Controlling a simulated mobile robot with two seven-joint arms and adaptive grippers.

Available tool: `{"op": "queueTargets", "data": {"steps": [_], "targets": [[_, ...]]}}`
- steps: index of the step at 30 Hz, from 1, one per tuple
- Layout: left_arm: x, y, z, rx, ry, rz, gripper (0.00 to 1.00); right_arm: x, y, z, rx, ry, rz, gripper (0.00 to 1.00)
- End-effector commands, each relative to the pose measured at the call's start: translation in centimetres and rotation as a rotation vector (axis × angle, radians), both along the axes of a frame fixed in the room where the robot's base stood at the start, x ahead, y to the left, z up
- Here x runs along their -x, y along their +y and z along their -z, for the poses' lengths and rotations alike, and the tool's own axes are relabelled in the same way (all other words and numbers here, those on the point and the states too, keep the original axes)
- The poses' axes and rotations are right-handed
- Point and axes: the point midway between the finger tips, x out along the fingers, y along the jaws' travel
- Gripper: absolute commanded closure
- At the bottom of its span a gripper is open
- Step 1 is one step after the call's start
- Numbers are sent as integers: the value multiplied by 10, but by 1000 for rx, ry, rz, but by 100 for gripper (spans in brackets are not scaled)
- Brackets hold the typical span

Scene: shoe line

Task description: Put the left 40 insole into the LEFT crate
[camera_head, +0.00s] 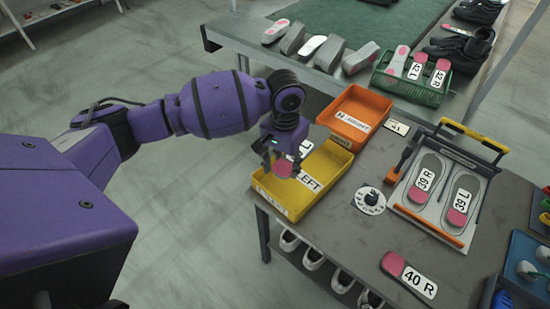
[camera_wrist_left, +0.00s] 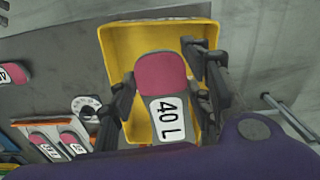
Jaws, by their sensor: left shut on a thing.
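My left gripper (camera_head: 284,163) hangs over the yellow LEFT crate (camera_head: 262,199) at the table's near left corner. It is shut on the left 40 insole, whose pink end (camera_head: 281,169) shows between the fingers in the head view. In the left wrist view the insole (camera_wrist_left: 163,74) has a pink end and a white "40 L" label, with a dark finger on each side. The yellow crate (camera_wrist_left: 113,49) surrounds it in that view and looks empty. Whether the insole touches the crate floor I cannot tell. My right gripper is out of view.
An orange crate (camera_head: 373,102) stands behind the yellow one. A dial (camera_head: 369,200) and a tray (camera_head: 480,233) with 39 R and 39 L insoles lie to the right. The 40 R insole (camera_head: 407,275) lies at the front. A green basket (camera_head: 424,91) stands behind.

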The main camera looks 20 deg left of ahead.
Motion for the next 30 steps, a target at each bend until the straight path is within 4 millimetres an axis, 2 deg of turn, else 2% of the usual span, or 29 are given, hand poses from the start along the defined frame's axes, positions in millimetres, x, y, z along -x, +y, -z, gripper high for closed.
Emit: {"op": "queueTargets", "data": {"steps": [3, 12, 19, 24, 30], "targets": [[-7, -3, 21, -11, -5, 45, 76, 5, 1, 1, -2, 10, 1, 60], [-6, -2, 79, -18, 0, 60, 76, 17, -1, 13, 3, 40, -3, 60], [-6, -2, 97, -16, -1, 58, 76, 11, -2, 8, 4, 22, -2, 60], [-6, -2, 122, -16, -1, 58, 76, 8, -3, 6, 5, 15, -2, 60], [-7, -2, 124, -16, -4, 58, 76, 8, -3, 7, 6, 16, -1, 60]]}}
